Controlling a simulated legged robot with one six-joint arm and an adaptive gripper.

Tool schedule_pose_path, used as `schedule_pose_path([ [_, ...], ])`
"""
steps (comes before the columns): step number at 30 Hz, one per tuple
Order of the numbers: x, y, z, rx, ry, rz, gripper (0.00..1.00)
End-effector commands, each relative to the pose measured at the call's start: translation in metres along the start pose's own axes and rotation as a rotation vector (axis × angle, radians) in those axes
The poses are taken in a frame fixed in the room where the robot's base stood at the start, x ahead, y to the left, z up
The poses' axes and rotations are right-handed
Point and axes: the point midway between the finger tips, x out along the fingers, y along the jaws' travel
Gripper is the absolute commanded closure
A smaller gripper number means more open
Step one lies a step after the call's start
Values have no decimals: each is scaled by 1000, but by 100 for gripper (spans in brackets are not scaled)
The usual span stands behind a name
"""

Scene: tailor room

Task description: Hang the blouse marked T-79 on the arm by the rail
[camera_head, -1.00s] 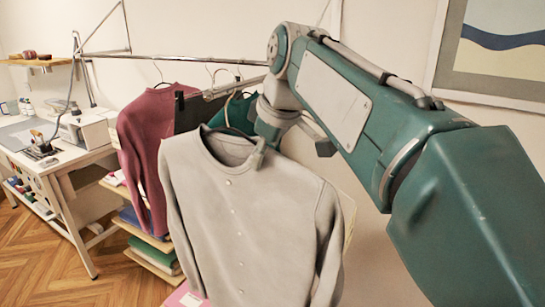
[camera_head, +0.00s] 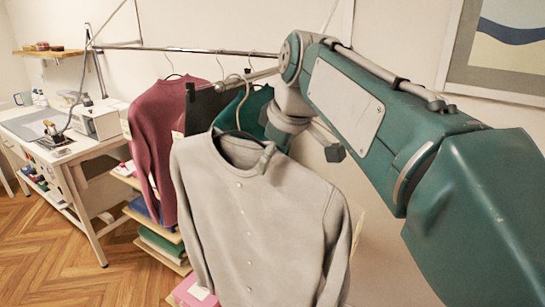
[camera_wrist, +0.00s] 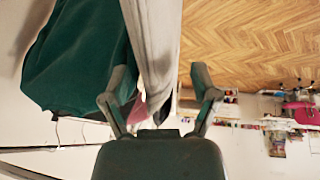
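A light grey buttoned blouse (camera_head: 262,225) hangs upright in the head view; I cannot read a mark on it. Its hanger hook (camera_head: 238,79) overlaps the short arm (camera_head: 203,89) by the rail (camera_head: 150,48); I cannot tell if it bears on it. My gripper (camera_head: 300,155) is at the blouse's collar and right shoulder, one finger in front and the other further right. In the wrist view my gripper (camera_wrist: 162,88) is open, fingers wide apart. The blouse (camera_wrist: 157,40) shows edge-on between them, nearer the left finger, with a gap to the right one.
A maroon top (camera_head: 155,130), a dark garment (camera_head: 203,112) and a green garment (camera_head: 254,107) hang close behind the blouse. The green garment is near my left finger in the wrist view (camera_wrist: 75,60). Shelves of folded cloth (camera_head: 160,243) stand below. A sewing table (camera_head: 75,155) is left; floor there is clear.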

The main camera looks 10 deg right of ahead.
Motion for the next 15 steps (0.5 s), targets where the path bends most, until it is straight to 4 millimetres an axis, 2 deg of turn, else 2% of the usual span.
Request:
schedule_pose_path([
  [8, -4, 0, 0, 0, -1, 0, 22],
  [11, -18, 1, 0, 1, 1, 2, 22],
  [15, -46, 1, -1, 1, 2, 3, 22],
])
